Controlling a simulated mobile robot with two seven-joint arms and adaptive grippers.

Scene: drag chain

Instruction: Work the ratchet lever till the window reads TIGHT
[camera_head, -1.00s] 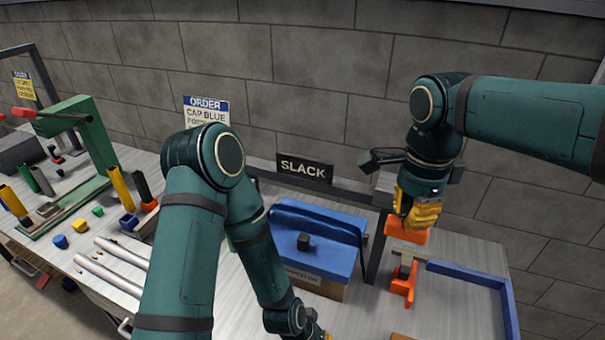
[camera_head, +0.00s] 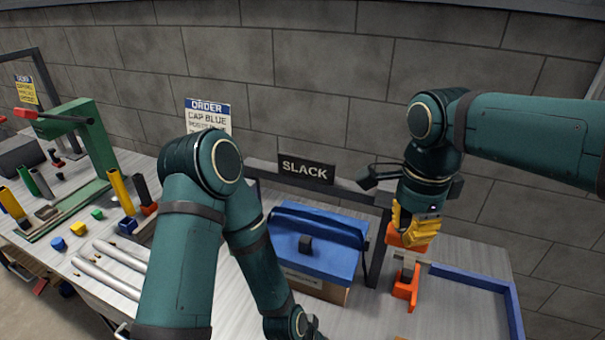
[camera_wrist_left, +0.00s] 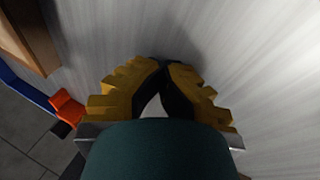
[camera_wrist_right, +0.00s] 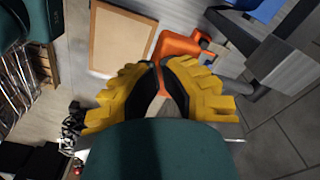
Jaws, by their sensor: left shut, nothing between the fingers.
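The window (camera_head: 306,170) at the back of the bench reads SLACK in light letters on black. The orange ratchet lever (camera_head: 393,237) is at the right of the bench, above an orange lower part (camera_head: 405,292). My right gripper (camera_head: 411,238) points down at the lever's top and partly hides it. In the right wrist view its fingertips (camera_wrist_right: 160,64) are close together in front of the orange piece (camera_wrist_right: 180,45); whether they grip it is unclear. My left gripper (camera_wrist_left: 161,62) is shut and empty over bare grey surface, outside the head view.
A blue-topped box (camera_head: 315,240) stands left of the lever, beside a dark post (camera_head: 378,250). A blue rail (camera_head: 470,276) borders the bench at right. A green press (camera_head: 90,140), coloured blocks and silver tubes (camera_head: 110,270) lie at left.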

